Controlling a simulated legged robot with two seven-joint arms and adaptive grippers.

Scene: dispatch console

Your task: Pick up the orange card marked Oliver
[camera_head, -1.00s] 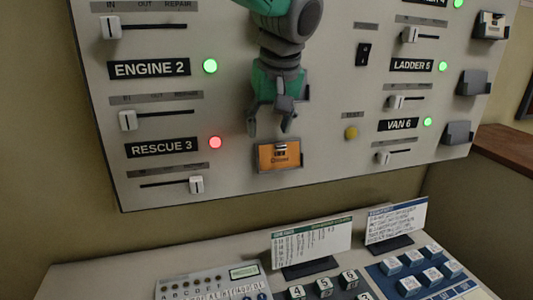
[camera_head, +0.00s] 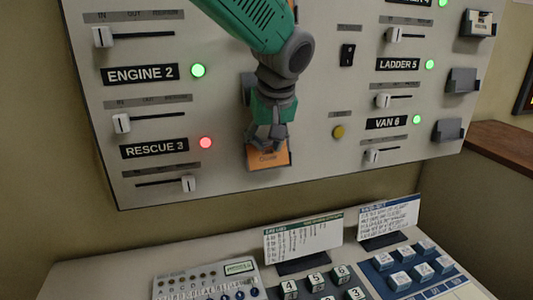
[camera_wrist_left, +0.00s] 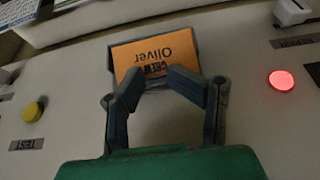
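The orange card marked Oliver (camera_wrist_left: 165,53) sits in a grey holder on the upright panel. It reads upside down in the left wrist view. In the head view its lower part (camera_head: 268,158) shows below my left gripper (camera_head: 268,142). My left gripper (camera_wrist_left: 158,84) is at the card, with its two fingertips angled inward and a gap between them. A small dark label reading CREW (camera_wrist_left: 155,68) shows in that gap. I cannot tell whether the fingertips touch the card. My right gripper is in neither view.
The red RESCUE 3 light (camera_head: 205,142) and its slider (camera_head: 188,183) are left of the card. A yellow button (camera_head: 338,131) is to its right. A desk with two standing cards (camera_head: 303,238) and keypads lies below.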

